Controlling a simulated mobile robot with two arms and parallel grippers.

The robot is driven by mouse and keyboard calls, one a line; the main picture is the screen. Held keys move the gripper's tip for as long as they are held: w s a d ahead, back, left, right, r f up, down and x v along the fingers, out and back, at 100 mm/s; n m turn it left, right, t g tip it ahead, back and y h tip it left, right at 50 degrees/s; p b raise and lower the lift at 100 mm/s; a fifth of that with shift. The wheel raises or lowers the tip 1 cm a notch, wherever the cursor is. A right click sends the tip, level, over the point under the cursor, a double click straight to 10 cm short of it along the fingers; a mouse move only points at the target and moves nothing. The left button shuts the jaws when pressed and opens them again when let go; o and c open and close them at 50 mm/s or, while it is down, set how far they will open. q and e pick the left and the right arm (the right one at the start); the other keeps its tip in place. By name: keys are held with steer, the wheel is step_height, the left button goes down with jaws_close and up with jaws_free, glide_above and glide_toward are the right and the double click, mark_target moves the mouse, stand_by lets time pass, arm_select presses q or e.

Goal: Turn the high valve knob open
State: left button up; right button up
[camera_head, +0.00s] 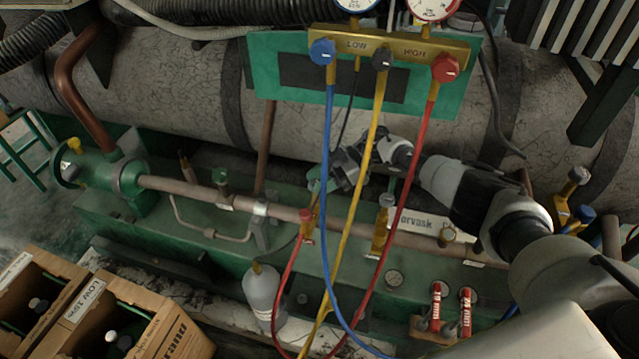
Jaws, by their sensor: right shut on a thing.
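The high valve knob (445,68) is the red knob on the right end of the brass gauge manifold (415,52), under the word HIGH. A blue knob (322,51) sits at the LOW end and a dark knob (382,58) in the middle. My right gripper (338,172) is well below and left of the red knob, apart from it, partly hidden behind the blue and yellow hoses. It is shut on what looks like a green knob (317,187) above the pipe; its fingertips are hard to make out. My left gripper is not in view.
Blue (327,150), yellow (356,190) and red (413,150) hoses hang from the manifold across the workspace. A copper pipe (180,188) with valves runs along the green base. A grey bottle (262,290) and cardboard boxes (165,335) stand at lower left.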

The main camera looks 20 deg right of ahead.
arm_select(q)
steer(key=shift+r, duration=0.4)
arm_select(e)
steer(key=o, duration=0.9)
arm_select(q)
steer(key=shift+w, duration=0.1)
